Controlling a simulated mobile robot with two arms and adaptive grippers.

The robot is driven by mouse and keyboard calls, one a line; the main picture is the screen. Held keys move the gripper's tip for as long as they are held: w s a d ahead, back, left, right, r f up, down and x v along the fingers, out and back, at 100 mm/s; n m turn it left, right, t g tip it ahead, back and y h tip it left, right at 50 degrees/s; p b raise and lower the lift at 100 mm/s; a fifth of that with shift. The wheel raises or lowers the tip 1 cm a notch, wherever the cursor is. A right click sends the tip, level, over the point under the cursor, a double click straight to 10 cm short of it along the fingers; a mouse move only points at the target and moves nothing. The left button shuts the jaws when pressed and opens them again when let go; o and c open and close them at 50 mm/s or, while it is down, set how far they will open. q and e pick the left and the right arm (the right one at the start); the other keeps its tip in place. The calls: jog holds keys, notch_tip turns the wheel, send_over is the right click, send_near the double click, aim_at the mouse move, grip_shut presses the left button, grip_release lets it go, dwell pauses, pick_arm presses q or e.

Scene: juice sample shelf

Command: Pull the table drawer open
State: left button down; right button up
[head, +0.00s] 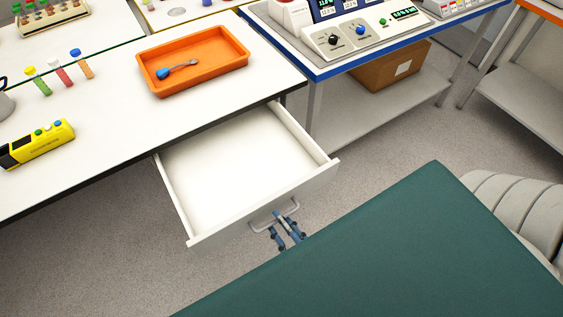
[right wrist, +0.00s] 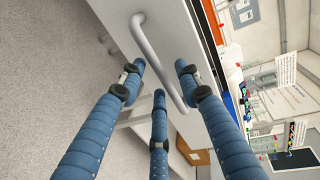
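The table drawer (head: 240,165) is pulled well out from under the white table (head: 110,115), and its white inside is empty. Its grey bar handle (head: 259,229) is on the front panel; it also shows in the right wrist view (right wrist: 160,60). My right gripper (head: 287,222) is at the handle. In the right wrist view, the blue fingers of my right gripper (right wrist: 160,68) stand apart on both sides of the bar, with gaps visible. Whether any finger touches the bar is hard to tell. My left gripper is not in view.
An orange tray (head: 215,85) with a blue-tipped spoon (head: 175,70) sits on the table above the drawer. Capped tubes (head: 62,76) and a yellow device (head: 37,145) are further left. A blue-edged bench (head: 330,73) stands behind right. Grey floor (head: 385,150) is clear beside the drawer.

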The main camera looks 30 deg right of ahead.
jog(key=s+r, duration=0.2)
jog(key=s, duration=0.9)
jog(key=shift+s+d+r, duration=0.2)
jog(key=shift+s, duration=0.2)
jog(key=shift+f, duration=0.1)
